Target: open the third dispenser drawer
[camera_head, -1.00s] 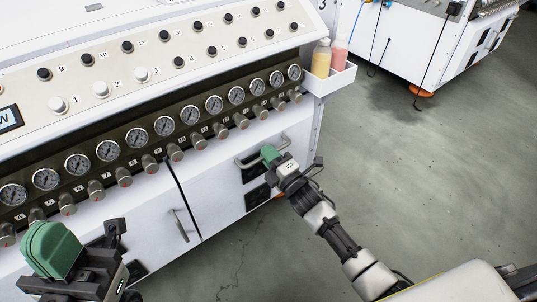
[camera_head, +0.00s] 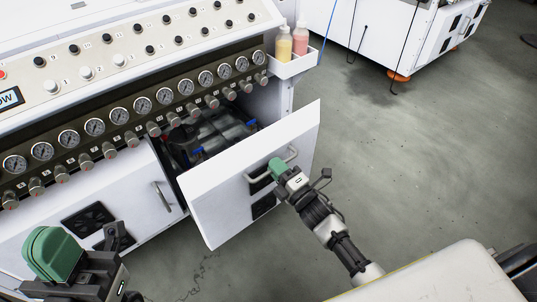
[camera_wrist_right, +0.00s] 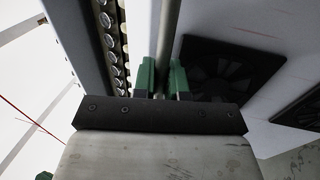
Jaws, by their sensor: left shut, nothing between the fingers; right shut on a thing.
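The white drawer front (camera_head: 225,195) stands pulled out from the cabinet, at the right end of the machine. Dark fittings and blue parts (camera_head: 197,153) show inside behind it. My right gripper (camera_head: 277,168) is shut on the drawer's metal handle (camera_head: 290,156). In the right wrist view, the green fingers (camera_wrist_right: 162,80) sit on both sides of the handle bar (camera_wrist_right: 168,45). My left gripper (camera_head: 52,252) is shut and empty at the lower left, in front of the cabinet and apart from its handle (camera_head: 162,197).
A row of gauges (camera_head: 143,105) with knobs runs above the drawers. A side tray (camera_head: 297,62) holds a yellow bottle (camera_head: 284,45) and a pink bottle (camera_head: 300,40). Another white machine (camera_head: 400,35) stands behind at the right. The grey floor (camera_head: 380,150) to the right is clear.

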